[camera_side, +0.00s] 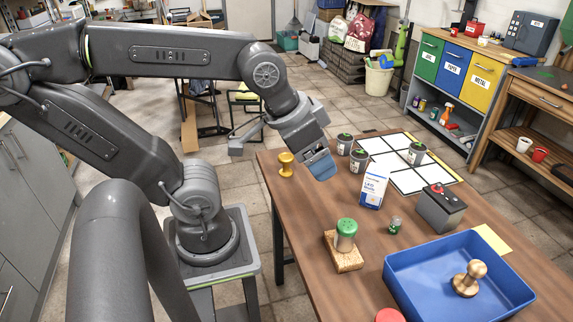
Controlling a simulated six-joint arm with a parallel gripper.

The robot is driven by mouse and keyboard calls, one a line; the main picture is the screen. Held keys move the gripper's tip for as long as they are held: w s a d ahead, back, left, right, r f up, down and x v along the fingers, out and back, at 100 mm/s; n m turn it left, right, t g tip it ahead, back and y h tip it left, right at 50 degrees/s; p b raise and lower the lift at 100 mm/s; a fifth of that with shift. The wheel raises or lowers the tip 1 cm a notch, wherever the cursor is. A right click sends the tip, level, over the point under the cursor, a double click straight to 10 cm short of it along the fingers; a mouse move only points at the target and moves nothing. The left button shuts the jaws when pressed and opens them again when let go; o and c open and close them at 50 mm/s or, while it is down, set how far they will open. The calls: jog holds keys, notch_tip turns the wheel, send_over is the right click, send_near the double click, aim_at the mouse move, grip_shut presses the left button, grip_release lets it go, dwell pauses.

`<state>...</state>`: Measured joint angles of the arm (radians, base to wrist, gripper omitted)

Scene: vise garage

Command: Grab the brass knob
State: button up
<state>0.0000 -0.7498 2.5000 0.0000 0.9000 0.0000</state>
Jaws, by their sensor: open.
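A shiny golden-yellow knob (286,164), brass in look, stands upright at the far left corner of the wooden table (300,215).
A white-and-blue box (373,187), several dark-grey cans with green tops, and a white gridded panel (402,178) are right of my gripper. A grey battery-like box (440,208) stands behind the tray.

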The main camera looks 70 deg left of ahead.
jog(key=shift+o, duration=1)
jog(key=n+g+y, duration=0.3)
jog(key=n+g, duration=0.1)
jog(key=n, duration=0.7)
send_near(286, 157)
jog(key=shift+h, duration=0.3)
jog(key=x, duration=0.4)
jog(key=a+x, duration=0.1)
jog(key=x, duration=0.1)
jog(key=shift+w+f, duration=0.2)
jog(key=shift+f, duration=0.1)
jog(key=shift+x, duration=2.95)
jog(key=shift+s, duration=0.15)
